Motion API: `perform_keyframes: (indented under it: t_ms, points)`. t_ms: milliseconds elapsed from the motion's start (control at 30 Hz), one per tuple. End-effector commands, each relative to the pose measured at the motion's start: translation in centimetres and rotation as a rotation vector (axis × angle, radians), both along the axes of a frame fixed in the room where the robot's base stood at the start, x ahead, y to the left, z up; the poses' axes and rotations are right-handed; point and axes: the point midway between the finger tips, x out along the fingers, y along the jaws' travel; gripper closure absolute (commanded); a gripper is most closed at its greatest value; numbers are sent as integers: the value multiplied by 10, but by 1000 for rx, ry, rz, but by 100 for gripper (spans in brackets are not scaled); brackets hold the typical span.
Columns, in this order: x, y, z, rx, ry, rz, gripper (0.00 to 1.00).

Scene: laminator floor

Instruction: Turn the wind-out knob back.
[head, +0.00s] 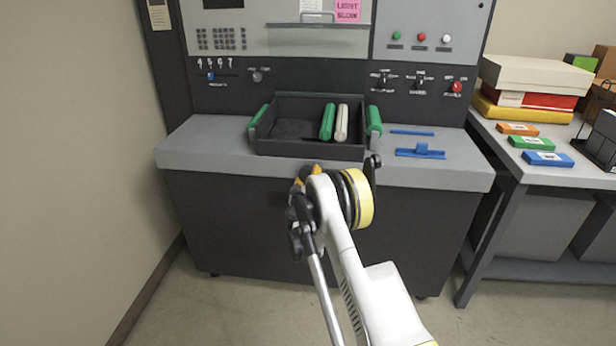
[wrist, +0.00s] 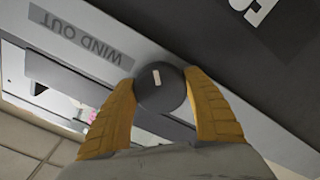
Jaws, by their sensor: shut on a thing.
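The wind-out knob (wrist: 166,97) is a dark round knob with a short pale mark on its face, seen in the wrist view. My gripper (wrist: 160,80) has its two yellow fingers on either side of the knob and is shut on it. The grey label reading WIND OUT (wrist: 80,38) is beside the knob and appears upside down. In the head view my gripper (head: 308,176) is at the front edge of the machine's grey ledge (head: 205,145), below the tray. The knob is hidden there behind my gripper and arm.
A dark tray (head: 290,145) with a green and a white roller stands on the ledge just above my gripper. Blue tools (head: 420,151) lie to its right. A side table (head: 545,178) with boxes stands at the right, a wall at the left.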

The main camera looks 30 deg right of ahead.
Motion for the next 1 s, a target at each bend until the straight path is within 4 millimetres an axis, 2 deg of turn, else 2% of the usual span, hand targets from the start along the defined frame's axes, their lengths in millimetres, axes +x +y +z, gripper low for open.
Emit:
perform_keyframes:
  t_ms: [1000]
  points:
    - [0,-1,3,-798,539,0,72]
